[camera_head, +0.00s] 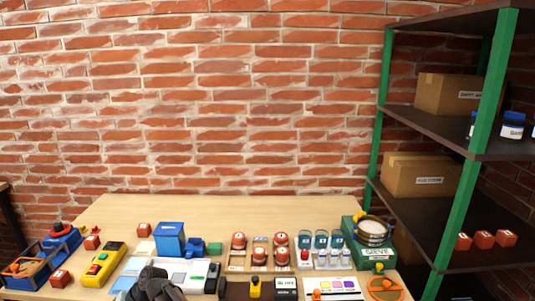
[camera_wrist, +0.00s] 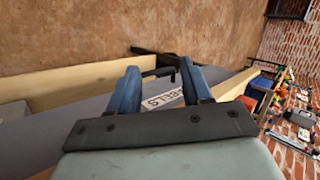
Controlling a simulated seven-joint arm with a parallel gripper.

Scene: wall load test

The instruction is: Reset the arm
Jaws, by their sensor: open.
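My gripper (camera_wrist: 160,72) shows in the wrist view with its two blue fingers apart and nothing held between them. Beyond the fingers is a grey surface with a white label (camera_wrist: 163,101), partly hidden by the right finger. I cannot tell whether the fingers touch that surface. A dark grey shape at the bottom of the head view may be part of my arm; the fingers cannot be made out there.
The wooden table (camera_head: 215,207) holds a blue box (camera_head: 170,238), a yellow control box (camera_head: 104,264), several red-topped items and a green sieve machine (camera_head: 378,255). A green-posted shelf (camera_head: 375,115) with cardboard boxes stands right. The table's back strip is clear.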

